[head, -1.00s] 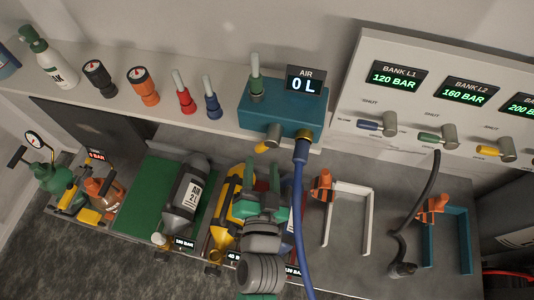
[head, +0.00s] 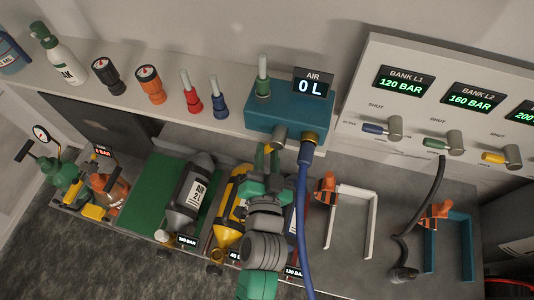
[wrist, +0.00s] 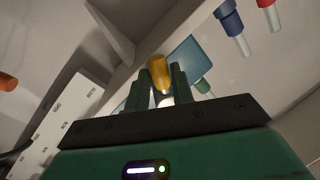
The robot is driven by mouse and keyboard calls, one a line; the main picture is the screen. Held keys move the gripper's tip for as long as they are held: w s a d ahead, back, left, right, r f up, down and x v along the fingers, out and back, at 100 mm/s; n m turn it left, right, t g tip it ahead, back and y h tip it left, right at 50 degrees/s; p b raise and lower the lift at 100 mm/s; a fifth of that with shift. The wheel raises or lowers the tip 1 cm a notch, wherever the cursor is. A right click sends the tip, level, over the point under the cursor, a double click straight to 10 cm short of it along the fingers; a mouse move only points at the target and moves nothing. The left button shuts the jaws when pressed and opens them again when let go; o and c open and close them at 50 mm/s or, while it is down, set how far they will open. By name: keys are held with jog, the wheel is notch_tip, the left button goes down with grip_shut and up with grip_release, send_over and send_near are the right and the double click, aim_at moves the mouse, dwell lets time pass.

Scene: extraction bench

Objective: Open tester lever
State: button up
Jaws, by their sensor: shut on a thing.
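The tester is a teal box (head: 287,116) on the shelf with a black display reading "AIR 0 L" (head: 313,87). A grey valve body (head: 280,134) sits on its front, and the yellow lever (head: 269,149) hangs down from it. My gripper (head: 266,163) is at the lever, below the box. In the wrist view the yellow lever (wrist: 160,70) stands between the two green fingers of my gripper (wrist: 161,82), which are shut on it. The lower part of the lever is partly hidden by the fingers.
A blue hose (head: 299,190) hangs from the tester's brass fitting, close to the right of my arm. Cylinders, including a grey one (head: 191,195), lie on the bench below. Red (head: 190,100) and blue (head: 213,105) fittings stand left on the shelf.

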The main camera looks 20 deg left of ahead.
jog(key=shift+w+d+f+n+g+h+b, duration=0.1)
jog(key=shift+d+n+g+h+b, duration=0.35)
jog(key=shift+n, duration=0.95)
jog(key=shift+w+d+f+n+g+h+b, duration=0.15)
jog(key=shift+d+n+b, duration=0.35)
jog(key=shift+n, duration=0.9)
jog(key=shift+s+d+r, duration=0.1)
jog(key=shift+d+r, duration=0.05)
jog(key=shift+d, duration=0.05)
jog(key=o, duration=1)
jog(key=shift+s, duration=0.1)
jog(key=v, duration=0.7)
jog(key=shift+s+d, duration=0.2)
jog(key=shift+s, duration=0.1)
